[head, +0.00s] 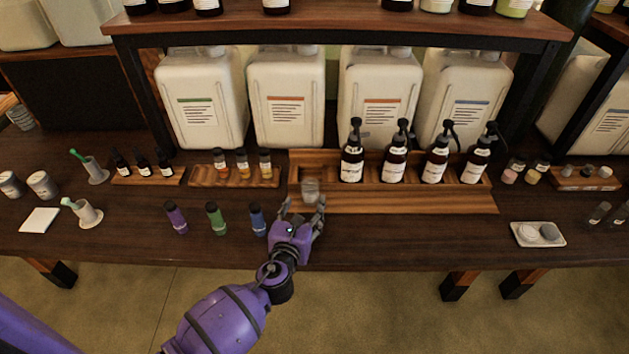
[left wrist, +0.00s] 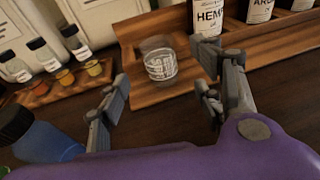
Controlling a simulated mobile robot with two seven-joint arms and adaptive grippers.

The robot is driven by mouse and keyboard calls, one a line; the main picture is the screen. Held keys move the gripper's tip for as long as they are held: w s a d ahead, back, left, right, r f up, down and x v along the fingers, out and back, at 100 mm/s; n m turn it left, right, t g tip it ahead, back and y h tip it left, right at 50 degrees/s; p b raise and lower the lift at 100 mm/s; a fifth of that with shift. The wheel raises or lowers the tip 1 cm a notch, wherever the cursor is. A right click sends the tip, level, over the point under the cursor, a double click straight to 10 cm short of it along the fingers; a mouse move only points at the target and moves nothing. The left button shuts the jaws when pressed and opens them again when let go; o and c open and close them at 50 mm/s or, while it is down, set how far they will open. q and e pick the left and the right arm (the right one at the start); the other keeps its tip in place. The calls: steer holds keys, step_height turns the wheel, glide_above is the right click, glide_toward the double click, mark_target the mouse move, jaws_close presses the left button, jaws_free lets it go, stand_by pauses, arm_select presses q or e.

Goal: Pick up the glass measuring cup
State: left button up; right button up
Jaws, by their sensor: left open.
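The glass measuring cup (head: 310,189) is small and clear with white markings. It stands upright at the left end of the wooden tray (head: 420,200). In the left wrist view the cup (left wrist: 160,64) is ahead of my fingers, left of a dark pump bottle. My left gripper (head: 302,206) is purple with grey fingers, open and empty. In the left wrist view its fingers (left wrist: 165,92) are spread wide, with the cup beyond and between them, apart from both. My right gripper is not in view.
Several dark pump bottles (head: 352,158) stand right of the cup. A blue tube (head: 257,220) stands close left of my gripper, with green (head: 216,219) and purple (head: 176,218) ones beyond. Small vials (head: 243,161) stand on a rack behind. A shelf (head: 340,28) overhangs the back.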

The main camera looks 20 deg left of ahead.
mark_target(309, 196)
arm_select(q)
steer(key=shift+x, duration=0.9)
steer(key=x, duration=0.3)
steer(key=shift+w+f+b, duration=0.25)
steer(key=shift+w+b, duration=0.1)
steer(key=shift+w, duration=0.6)
steer(key=c, duration=1.3)
steer(key=shift+r, duration=0.1)
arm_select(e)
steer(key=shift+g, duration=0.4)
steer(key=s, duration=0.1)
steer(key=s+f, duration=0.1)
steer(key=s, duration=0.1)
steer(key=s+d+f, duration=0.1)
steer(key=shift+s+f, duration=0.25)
